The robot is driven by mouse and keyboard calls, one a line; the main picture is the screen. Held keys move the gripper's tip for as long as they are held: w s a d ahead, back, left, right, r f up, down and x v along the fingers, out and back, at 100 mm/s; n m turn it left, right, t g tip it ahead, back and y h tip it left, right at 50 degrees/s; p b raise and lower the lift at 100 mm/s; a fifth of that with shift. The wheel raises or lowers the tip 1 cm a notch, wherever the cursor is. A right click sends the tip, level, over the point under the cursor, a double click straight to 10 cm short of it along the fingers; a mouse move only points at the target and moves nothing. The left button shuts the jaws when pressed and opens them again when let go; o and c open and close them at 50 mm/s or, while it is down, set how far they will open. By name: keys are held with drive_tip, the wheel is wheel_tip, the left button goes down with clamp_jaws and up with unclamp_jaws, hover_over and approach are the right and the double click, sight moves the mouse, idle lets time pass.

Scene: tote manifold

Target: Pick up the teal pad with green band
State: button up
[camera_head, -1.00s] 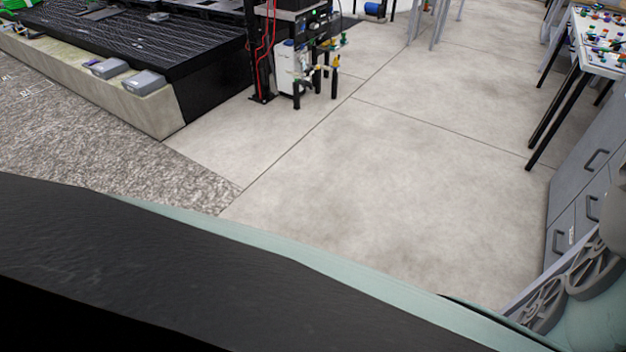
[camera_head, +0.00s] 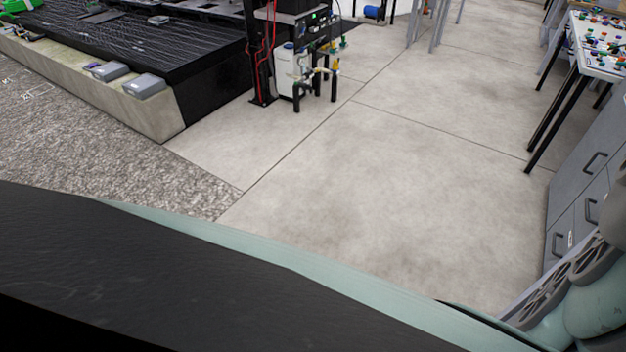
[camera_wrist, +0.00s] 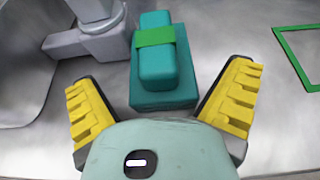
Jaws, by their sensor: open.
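The teal pad with green band (camera_wrist: 158,60) shows in the wrist view, at the upper middle. It has a wider teal base block and a narrower raised block with a green band (camera_wrist: 155,37) across it. My gripper (camera_wrist: 165,100) is open, with yellow ridged fingers spread to the left and right of the pad's near end. The fingers do not appear to touch the pad. The pad rests on a grey metal-like surface (camera_wrist: 225,35). In the head view neither the pad nor my gripper's fingers can be made out.
A grey pipe-like fitting (camera_wrist: 95,30) stands close to the pad's left in the wrist view. A green rectangular outline (camera_wrist: 296,55) lies at the right. In the head view are open concrete floor (camera_head: 390,190), grey drawers (camera_head: 585,180) and a cluttered white table (camera_head: 600,45).

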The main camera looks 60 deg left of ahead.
drive_tip(key=shift+d+f, duration=0.1)
drive_tip(key=shift+d, duration=0.15)
drive_tip(key=c, duration=1.3)
